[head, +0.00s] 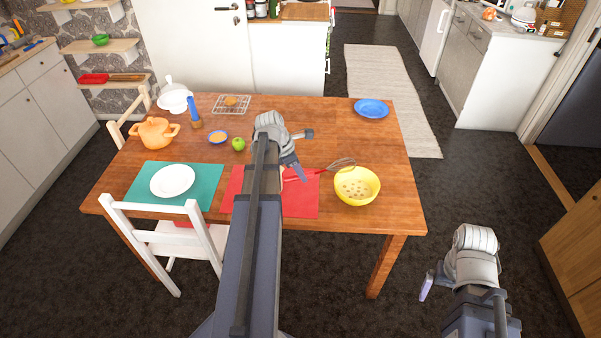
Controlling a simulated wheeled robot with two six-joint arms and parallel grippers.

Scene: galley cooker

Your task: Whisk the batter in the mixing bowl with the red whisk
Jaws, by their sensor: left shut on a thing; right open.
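The yellow mixing bowl (344,197) stands near the table's front right corner, with pale, spotted batter (357,187) in it. The red whisk (342,163) lies level or nearly so, its wire head just behind the bowl's back left rim and its red handle pointing left. I cannot tell if it touches the table. My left gripper (301,172) is shut on the red handle over the back of the red mat; my arm hides part of the handle and mat. My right gripper (426,286) is open and empty, off the table to the right of its front edge.
On the wooden table (330,120) are a red mat (300,203), a white plate (172,180) on a teal mat (140,195), an orange pot (156,132), a green apple (239,144) and a blue plate (372,107). A white chair (160,209) stands at the front left.

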